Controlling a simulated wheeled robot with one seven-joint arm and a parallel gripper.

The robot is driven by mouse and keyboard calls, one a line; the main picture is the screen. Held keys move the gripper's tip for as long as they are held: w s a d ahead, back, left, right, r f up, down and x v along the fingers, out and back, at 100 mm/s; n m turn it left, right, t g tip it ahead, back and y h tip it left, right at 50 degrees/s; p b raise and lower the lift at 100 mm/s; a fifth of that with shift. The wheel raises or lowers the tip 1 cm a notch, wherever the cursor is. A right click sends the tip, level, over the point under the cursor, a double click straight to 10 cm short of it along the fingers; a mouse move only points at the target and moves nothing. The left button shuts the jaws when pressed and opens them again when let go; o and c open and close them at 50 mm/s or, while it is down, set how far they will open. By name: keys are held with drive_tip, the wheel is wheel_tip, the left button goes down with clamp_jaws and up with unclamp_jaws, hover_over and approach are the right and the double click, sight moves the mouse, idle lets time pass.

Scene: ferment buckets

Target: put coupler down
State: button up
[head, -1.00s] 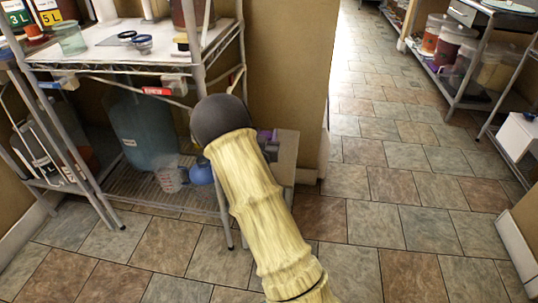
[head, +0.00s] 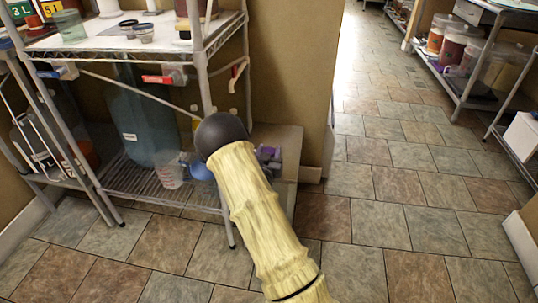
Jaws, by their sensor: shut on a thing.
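My arm in its pale yellow sleeve, with a dark round joint at its far end, reaches up from the bottom middle of the head view. My gripper is hidden behind it, so its fingers and what they hold do not show. No coupler can be made out for certain. A small purple and grey thing (head: 268,153) shows just right of the dark joint, in front of a low grey-brown stand (head: 285,185). I cannot tell whether it rests on the stand or is held.
A wire rack (head: 150,204) on the left bears a blue-tinted carboy (head: 143,125) and a clear measuring jug (head: 171,174) on its lower shelf. A red-handled valve (head: 160,79) hangs at its upper shelf. Tiled floor (head: 385,200) is clear to the right. Shelves with buckets (head: 453,50) stand beyond.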

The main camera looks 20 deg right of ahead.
drive_tip(key=shift+f, duration=0.15)
drive_tip(key=o, duration=1.1)
drive_tip(key=shift+c, duration=0.2)
drive_tip(key=p+v, duration=0.3)
drive_tip(key=v, duration=0.9)
drive_tip(key=shift+w, duration=0.1)
